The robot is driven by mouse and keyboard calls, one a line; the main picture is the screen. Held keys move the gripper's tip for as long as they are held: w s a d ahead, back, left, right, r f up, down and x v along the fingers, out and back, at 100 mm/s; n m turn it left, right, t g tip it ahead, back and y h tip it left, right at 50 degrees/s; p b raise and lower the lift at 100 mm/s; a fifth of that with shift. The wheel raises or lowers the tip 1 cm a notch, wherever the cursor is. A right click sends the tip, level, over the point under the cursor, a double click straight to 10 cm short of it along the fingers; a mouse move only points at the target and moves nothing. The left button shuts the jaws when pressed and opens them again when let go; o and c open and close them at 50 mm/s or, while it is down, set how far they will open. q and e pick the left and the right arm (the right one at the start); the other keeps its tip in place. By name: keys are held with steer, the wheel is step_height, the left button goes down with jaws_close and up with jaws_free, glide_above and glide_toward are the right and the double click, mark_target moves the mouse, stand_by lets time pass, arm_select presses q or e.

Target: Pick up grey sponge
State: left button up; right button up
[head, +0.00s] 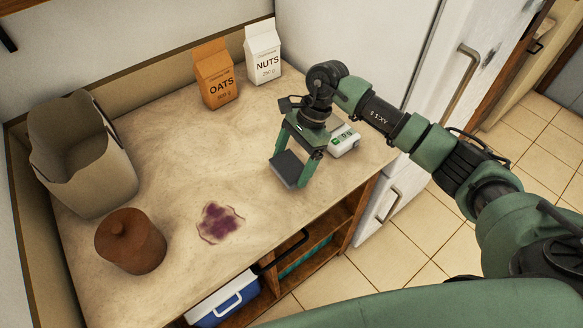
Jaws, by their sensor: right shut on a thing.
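The grey sponge (287,168) is a flat dark grey block near the right side of the wooden counter. My right gripper (294,170) comes down over it from above, with green fingers on either side, and is shut on it. Whether the sponge still touches the counter or is slightly above it, I cannot tell. My left gripper is not in view.
A purple stain (220,222) marks the counter (165,165). An oats carton (215,75), a nuts carton (262,52), a brown lidded pot (131,241) and a beige bin (82,155) stand around it. A small white device (344,141) sits close behind my gripper. A fridge (395,50) stands right.

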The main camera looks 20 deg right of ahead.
mark_target(292, 166)
step_height(292, 166, up, 18)
steer(key=b, duration=0.3)
